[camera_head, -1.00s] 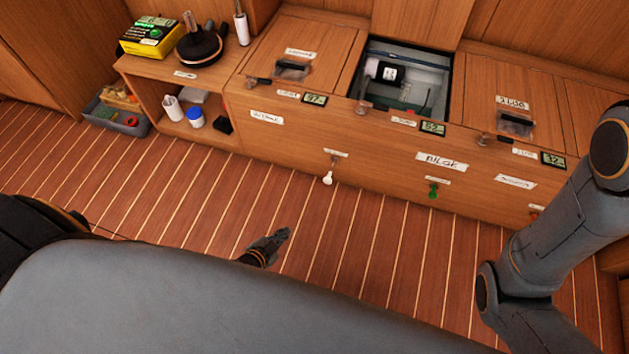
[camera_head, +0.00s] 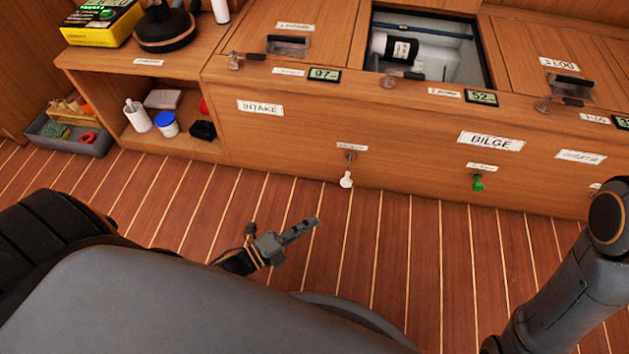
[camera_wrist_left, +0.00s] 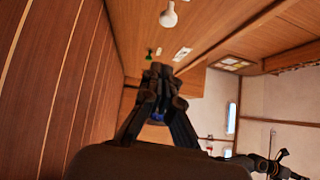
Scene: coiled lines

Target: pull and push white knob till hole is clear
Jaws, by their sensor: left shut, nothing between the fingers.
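The white knob (camera_head: 346,180) hangs from a small fitting on the front panel of the wooden locker, right of the INTAKE label. It also shows at the top of the left wrist view (camera_wrist_left: 168,16). My left gripper (camera_head: 314,222) is shut and empty, low over the floor, in front of and left of the knob, and apart from it. In the left wrist view its fingers (camera_wrist_left: 160,72) are together, below the knob in the picture. No hole can be made out at the knob. My right arm shows at the right edge; its gripper is out of view.
A green knob (camera_head: 477,183) hangs farther right under the BILGE label (camera_head: 491,141). An open hatch in the locker top holds a dark bottle with a white label (camera_head: 395,48). A grey bin (camera_head: 72,132) stands at the left. The striped floor before the locker is clear.

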